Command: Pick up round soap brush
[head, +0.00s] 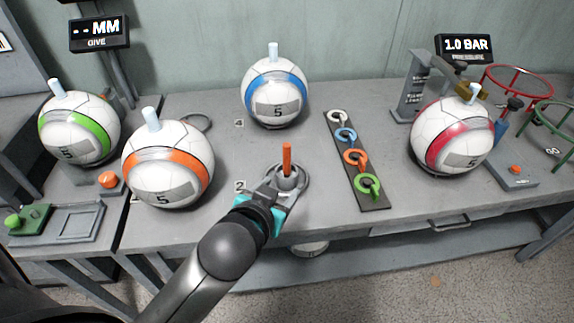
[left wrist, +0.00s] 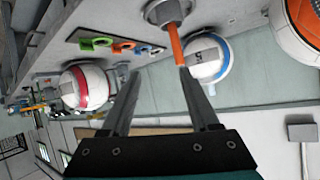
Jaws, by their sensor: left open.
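The round soap brush (head: 287,158) shows as an upright orange handle standing in a round grey cup (head: 291,180) near the table's front edge. Its head is hidden in the cup. My left gripper (head: 277,186) is open and comes in from the front, low beside the cup. In the left wrist view, the brush handle (left wrist: 175,44) appears just beyond the right-hand finger of the gripper (left wrist: 160,73). I cannot tell whether that finger touches it. Nothing is held between the fingers. My right gripper is not in view.
An orange-striped ball (head: 168,164) stands left of the brush, and a blue-striped ball (head: 275,92) behind it. A dark strip with coloured rings (head: 378,198) lies to the right. A red-striped ball (head: 450,137) is farther right. The tabletop around the cup is clear.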

